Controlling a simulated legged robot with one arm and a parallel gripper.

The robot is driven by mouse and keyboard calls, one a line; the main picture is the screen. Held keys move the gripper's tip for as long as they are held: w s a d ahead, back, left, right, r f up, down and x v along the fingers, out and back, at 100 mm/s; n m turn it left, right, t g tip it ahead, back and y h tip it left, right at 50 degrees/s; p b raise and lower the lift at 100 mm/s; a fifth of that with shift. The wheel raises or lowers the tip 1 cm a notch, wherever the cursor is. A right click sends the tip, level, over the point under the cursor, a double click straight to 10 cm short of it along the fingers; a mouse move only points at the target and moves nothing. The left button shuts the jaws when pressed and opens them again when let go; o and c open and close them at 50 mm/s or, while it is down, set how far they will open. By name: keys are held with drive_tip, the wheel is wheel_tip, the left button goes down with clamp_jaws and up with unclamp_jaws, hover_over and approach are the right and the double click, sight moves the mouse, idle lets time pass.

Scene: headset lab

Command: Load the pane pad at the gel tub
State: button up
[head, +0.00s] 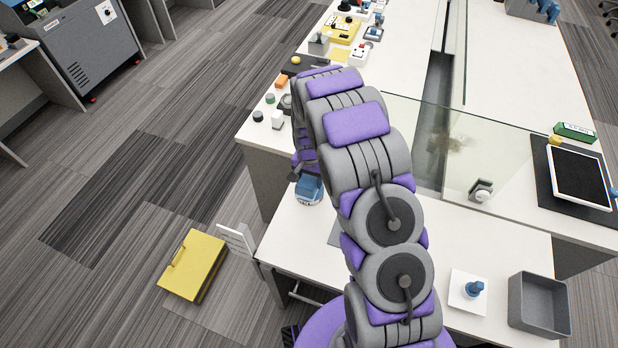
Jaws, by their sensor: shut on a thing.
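My gripper (294,174) points down at the left end of the near bench, mostly hidden behind my own arm. It is shut, and the grip itself is hard to see. A blue and white tub with lettering (308,197), which looks like the gel tub, stands on the bench right beside and below the gripper. The pane pad in the jaws is not clearly seen. I cannot tell whether it touches the gel.
A clear glass pane (510,150) with a brownish smudge (456,141) stands across the bench. A grey open bin (538,304) and a blue knob on a white plate (473,290) are at the front right. A yellow case (193,265) lies on the floor.

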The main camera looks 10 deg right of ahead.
sight(309, 177)
idle(0.4)
drive_tip(key=shift+r+p, duration=1.35)
drive_tip(key=shift+r, duration=2.2)
